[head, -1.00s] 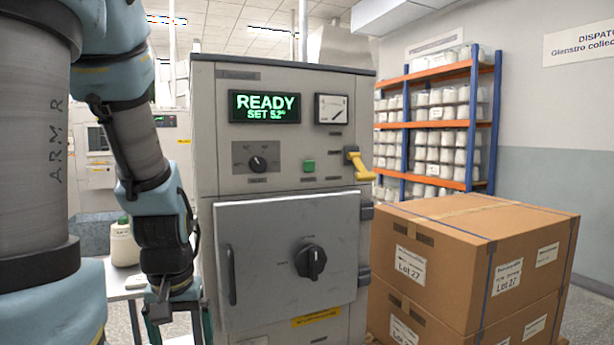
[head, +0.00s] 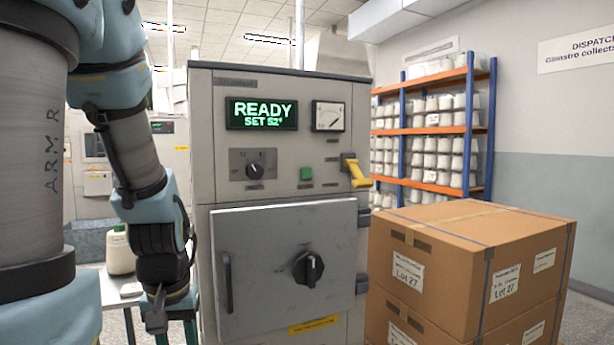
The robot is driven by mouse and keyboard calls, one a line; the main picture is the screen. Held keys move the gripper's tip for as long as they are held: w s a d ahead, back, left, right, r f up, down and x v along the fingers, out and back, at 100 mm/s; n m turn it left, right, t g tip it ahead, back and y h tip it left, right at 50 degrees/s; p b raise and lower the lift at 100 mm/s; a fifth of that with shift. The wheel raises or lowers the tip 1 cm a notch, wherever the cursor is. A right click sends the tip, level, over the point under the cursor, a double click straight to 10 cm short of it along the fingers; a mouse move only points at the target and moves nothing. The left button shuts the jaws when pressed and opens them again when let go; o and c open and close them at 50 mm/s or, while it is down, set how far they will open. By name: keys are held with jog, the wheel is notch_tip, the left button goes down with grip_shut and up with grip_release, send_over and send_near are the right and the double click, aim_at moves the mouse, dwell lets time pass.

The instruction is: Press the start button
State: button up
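The grey machine (head: 330,193) stands upright in the middle of the head view. My gripper (head: 156,312) hangs low at the left of the machine, pointing down and well apart from the button. Its fingers are small and dark here, so I cannot tell whether it is open or shut. Nothing hides the button.
The panel also has a black rotary knob (head: 254,171), a gauge (head: 328,116) and a yellow lever (head: 357,170). The door (head: 285,262) below is shut. Stacked cardboard boxes (head: 472,254) stand close on the right. A small table (head: 113,290) with a pale container (head: 120,250) is at left.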

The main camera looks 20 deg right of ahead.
grip_shut()
dwell(1.1)
